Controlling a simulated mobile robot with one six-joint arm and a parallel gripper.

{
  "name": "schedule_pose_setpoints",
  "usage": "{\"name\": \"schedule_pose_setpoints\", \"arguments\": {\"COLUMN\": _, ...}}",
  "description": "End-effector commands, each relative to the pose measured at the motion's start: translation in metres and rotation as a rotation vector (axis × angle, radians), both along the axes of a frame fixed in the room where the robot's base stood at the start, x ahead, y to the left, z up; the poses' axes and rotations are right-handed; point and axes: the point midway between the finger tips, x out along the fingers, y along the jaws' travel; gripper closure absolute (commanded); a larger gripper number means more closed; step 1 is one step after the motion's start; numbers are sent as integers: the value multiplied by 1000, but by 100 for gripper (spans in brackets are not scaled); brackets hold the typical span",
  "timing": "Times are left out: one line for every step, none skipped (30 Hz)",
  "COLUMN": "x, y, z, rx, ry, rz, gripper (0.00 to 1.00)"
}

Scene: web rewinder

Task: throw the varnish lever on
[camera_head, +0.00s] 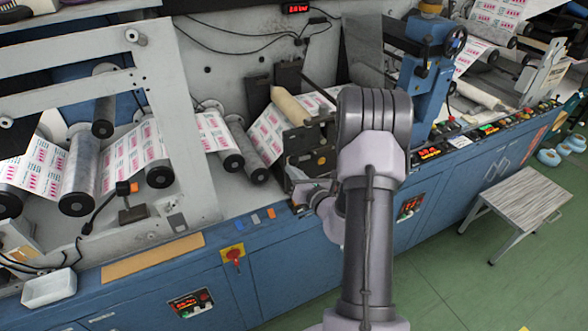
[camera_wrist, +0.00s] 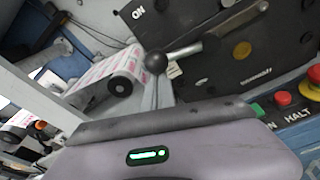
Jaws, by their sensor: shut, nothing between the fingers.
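In the wrist view a lever with a black ball knob (camera_wrist: 155,62) and a bright metal rod stands in front of a dark panel (camera_wrist: 225,75). My gripper (camera_head: 305,194) is at the dark panel unit in the head view, partly hidden by my arm. It is shut and empty. In the wrist view its lavender housing with a green light fills the bottom; the fingertips do not show clearly. The knob looks apart from the housing.
A red button (camera_wrist: 283,98) and a green button (camera_wrist: 257,109) sit right of the lever, near a "HALT" label. Printed web rolls (camera_wrist: 122,82) are to the left. In the head view, a blue post (camera_head: 428,90) stands right of my arm, and a stool (camera_head: 520,200) stands on the floor.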

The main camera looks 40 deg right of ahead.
Motion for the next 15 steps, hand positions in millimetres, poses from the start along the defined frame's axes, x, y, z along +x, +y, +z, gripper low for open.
{"name": "schedule_pose_setpoints", "arguments": {"x": 0, "y": 0, "z": 10, "rx": 41, "ry": -10, "rz": 0, "gripper": 100}}
{"name": "schedule_pose_setpoints", "arguments": {"x": 0, "y": -1, "z": 12, "rx": 69, "ry": -16, "rz": 0, "gripper": 100}}
{"name": "schedule_pose_setpoints", "arguments": {"x": 0, "y": -1, "z": 16, "rx": 106, "ry": -25, "rz": -1, "gripper": 100}}
{"name": "schedule_pose_setpoints", "arguments": {"x": 0, "y": -2, "z": 18, "rx": 132, "ry": -33, "rz": -1, "gripper": 100}}
{"name": "schedule_pose_setpoints", "arguments": {"x": -1, "y": -2, "z": 20, "rx": 160, "ry": -39, "rz": -1, "gripper": 100}}
{"name": "schedule_pose_setpoints", "arguments": {"x": -1, "y": -3, "z": 23, "rx": 198, "ry": -48, "rz": -1, "gripper": 100}}
{"name": "schedule_pose_setpoints", "arguments": {"x": -1, "y": -3, "z": 26, "rx": 226, "ry": -55, "rz": -1, "gripper": 100}}
{"name": "schedule_pose_setpoints", "arguments": {"x": -1, "y": -4, "z": 28, "rx": 253, "ry": -61, "rz": -2, "gripper": 100}}
{"name": "schedule_pose_setpoints", "arguments": {"x": -1, "y": -4, "z": 31, "rx": 290, "ry": -69, "rz": -1, "gripper": 100}}
{"name": "schedule_pose_setpoints", "arguments": {"x": -1, "y": -5, "z": 33, "rx": 318, "ry": -77, "rz": -1, "gripper": 100}}
{"name": "schedule_pose_setpoints", "arguments": {"x": -2, "y": -6, "z": 35, "rx": 347, "ry": -83, "rz": -1, "gripper": 100}}
{"name": "schedule_pose_setpoints", "arguments": {"x": -2, "y": -7, "z": 38, "rx": 383, "ry": -92, "rz": -2, "gripper": 100}}
{"name": "schedule_pose_setpoints", "arguments": {"x": -2, "y": -8, "z": 40, "rx": 411, "ry": -100, "rz": -2, "gripper": 100}}
{"name": "schedule_pose_setpoints", "arguments": {"x": -3, "y": -9, "z": 42, "rx": 439, "ry": -107, "rz": -2, "gripper": 100}}
{"name": "schedule_pose_setpoints", "arguments": {"x": -3, "y": -11, "z": 45, "rx": 475, "ry": -115, "rz": -1, "gripper": 100}}
